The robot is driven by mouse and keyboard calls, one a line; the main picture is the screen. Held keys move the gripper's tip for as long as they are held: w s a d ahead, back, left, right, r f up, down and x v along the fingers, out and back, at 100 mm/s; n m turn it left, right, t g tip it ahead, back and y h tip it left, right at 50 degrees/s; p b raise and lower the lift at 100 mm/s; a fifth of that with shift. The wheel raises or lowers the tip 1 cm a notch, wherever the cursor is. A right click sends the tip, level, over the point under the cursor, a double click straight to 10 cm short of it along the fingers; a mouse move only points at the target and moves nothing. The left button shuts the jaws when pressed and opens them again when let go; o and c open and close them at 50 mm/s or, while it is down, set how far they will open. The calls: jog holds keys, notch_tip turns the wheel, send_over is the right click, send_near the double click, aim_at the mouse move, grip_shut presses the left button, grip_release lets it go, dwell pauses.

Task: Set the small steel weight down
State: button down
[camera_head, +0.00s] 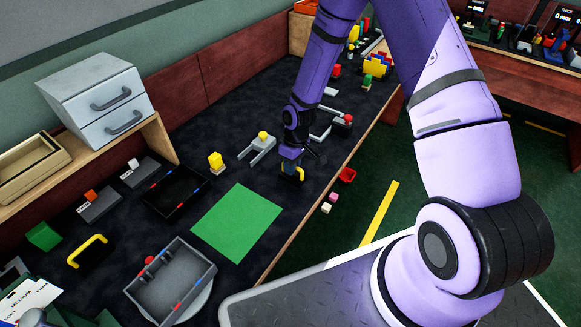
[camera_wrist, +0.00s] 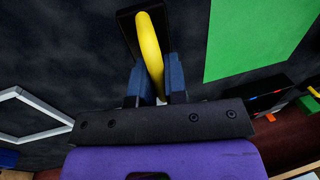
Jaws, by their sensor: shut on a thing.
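My gripper (camera_head: 292,163) is low over the dark bench top (camera_head: 150,225), just right of the green mat. In the wrist view my gripper (camera_wrist: 155,72) has its two blue fingers shut on either side of a yellow arched handle. The handle belongs to a black block with a yellow handle (camera_wrist: 127,22); it also shows under the gripper in the head view (camera_head: 296,177). I cannot tell whether the block touches the bench. I see no bare steel on it, and cannot pick out a separate small steel weight.
The green mat (camera_head: 237,222) is bare. A black tray (camera_head: 174,191) and a grey bin (camera_head: 171,283) lie left and in front of it. A similar yellow-handled black block (camera_head: 88,251) sits at left. A grey frame (camera_head: 257,150) stands behind the gripper. The bench's front edge is close.

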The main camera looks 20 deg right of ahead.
jog(key=shift+w+d+f, duration=0.1)
jog(key=shift+w+d, duration=0.05)
jog(key=shift+w, duration=0.55)
jog(key=shift+w+d+f, duration=0.1)
jog(key=shift+w+d, duration=0.05)
jog(key=shift+w, duration=0.5)
jog(key=shift+w+f, duration=0.15)
jog(key=shift+w, duration=0.05)
jog(key=shift+f, duration=1.55)
jog(key=shift+f, duration=0.1)
jog(key=c, duration=1.1)
grip_release()
jog(key=shift+c, duration=0.2)
